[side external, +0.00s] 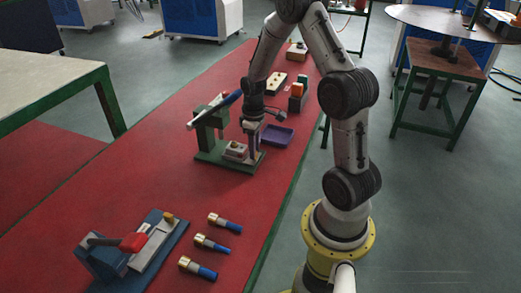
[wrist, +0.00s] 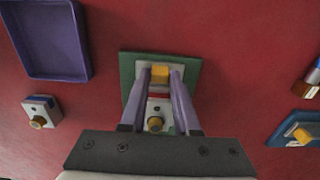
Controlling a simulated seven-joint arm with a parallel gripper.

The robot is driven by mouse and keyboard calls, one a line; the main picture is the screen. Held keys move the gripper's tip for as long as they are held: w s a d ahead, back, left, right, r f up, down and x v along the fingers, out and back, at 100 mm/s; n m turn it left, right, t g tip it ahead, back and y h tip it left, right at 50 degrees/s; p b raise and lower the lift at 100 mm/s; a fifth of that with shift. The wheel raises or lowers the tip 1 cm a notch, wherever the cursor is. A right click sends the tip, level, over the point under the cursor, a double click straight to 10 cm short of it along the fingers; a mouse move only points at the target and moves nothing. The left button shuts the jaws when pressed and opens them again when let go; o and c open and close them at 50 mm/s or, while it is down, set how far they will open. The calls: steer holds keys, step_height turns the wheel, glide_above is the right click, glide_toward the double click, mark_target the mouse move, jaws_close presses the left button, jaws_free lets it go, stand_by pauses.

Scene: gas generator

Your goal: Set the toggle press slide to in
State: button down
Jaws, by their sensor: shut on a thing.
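The toggle press (side external: 212,135) is green, with a blue-gripped lever (side external: 228,103) slanting up to the right over its base (side external: 228,162). Its pale slide shows in the wrist view with a yellow-orange knob (wrist: 159,74) at the far end. My gripper (wrist: 159,77) points down at the press's right side, its two fingers either side of this knob and shut on it. It also shows in the side view (side external: 253,155). A pale block with a brass knob (wrist: 155,122) lies between the fingers, nearer the palm. The fingers hide the slide's sides.
A blue fixture with a red handle (side external: 133,242) and several brass-and-blue cylinders (side external: 211,243) lie toward the front. Red mat around is mostly clear.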

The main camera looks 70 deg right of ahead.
steer(key=c, duration=0.6)
jaws_free()
steer(key=shift+c, duration=0.2)
steer(key=shift+r, duration=0.15)
step_height(320, 180, up, 14)
steer(key=shift+f, duration=0.2)
